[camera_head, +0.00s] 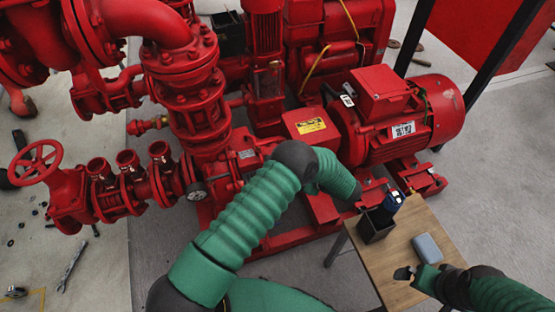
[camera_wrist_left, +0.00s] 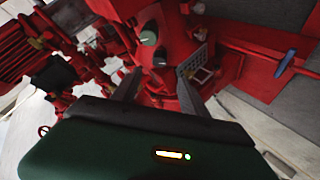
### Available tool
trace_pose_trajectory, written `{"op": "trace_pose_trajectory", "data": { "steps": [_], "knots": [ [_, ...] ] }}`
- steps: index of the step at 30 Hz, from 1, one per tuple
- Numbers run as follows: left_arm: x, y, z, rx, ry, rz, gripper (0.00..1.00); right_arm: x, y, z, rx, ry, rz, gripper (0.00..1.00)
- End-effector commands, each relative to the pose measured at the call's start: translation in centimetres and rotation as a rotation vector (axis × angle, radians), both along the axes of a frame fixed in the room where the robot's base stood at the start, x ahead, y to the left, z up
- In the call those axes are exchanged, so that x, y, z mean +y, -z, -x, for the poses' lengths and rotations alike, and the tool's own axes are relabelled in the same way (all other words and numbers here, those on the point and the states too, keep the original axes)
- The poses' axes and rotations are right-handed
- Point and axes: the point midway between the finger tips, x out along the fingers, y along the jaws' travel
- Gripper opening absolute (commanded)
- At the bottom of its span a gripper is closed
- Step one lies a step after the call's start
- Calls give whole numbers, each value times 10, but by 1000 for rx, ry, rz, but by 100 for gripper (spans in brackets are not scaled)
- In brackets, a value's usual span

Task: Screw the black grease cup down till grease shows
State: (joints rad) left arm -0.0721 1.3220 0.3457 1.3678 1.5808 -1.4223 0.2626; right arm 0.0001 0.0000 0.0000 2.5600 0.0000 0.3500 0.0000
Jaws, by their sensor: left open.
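In the left wrist view, two round dark caps with pale marks, the upper cap (camera_wrist_left: 148,38) and the lower cap (camera_wrist_left: 160,58), sit on the red pump body just beyond my fingers. I cannot tell which is the black grease cup, and no grease is clear. My left gripper (camera_wrist_left: 158,80) is open, its grey fingers apart on either side of the lower cap's line, with nothing visibly held.
The wooden table (camera_head: 391,256) holds a black box (camera_head: 376,226), a dark blue item (camera_head: 392,201) and a grey-blue case (camera_head: 427,248). The red motor (camera_head: 405,115) and valve manifold (camera_head: 110,190) flank the pump. A wrench (camera_head: 72,266) lies on the floor at left.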

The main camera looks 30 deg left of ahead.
Motion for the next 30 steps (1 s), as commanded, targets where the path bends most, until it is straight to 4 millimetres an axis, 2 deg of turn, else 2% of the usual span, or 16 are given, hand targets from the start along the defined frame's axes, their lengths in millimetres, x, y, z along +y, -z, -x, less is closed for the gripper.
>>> {"op": "trace_pose_trajectory", "data": {
  "steps": [3,7,17,20,23,24,26,28,30],
  "knots": [
    [-24,-15,5,0,2,1,52,0,-10,0,0,0,0,100],
    [-39,-20,8,0,0,1,52,0,-12,0,0,0,0,100],
    [-42,-21,9,0,1,1,52,0,-12,0,0,0,0,100],
    [-43,-29,-3,-17,50,11,52,0,-12,0,0,0,0,100],
    [-49,-61,-45,-63,252,45,52,0,-12,0,0,0,0,100],
    [-57,-83,-67,-76,388,59,52,0,-12,0,0,0,0,100],
    [-73,-114,-91,-67,613,73,52,0,-12,0,0,0,0,100],
    [-92,-140,-99,-17,843,79,52,0,-12,0,0,0,0,100],
    [-106,-157,-92,52,1022,79,52,0,-12,0,0,0,0,100]
  ]
}}
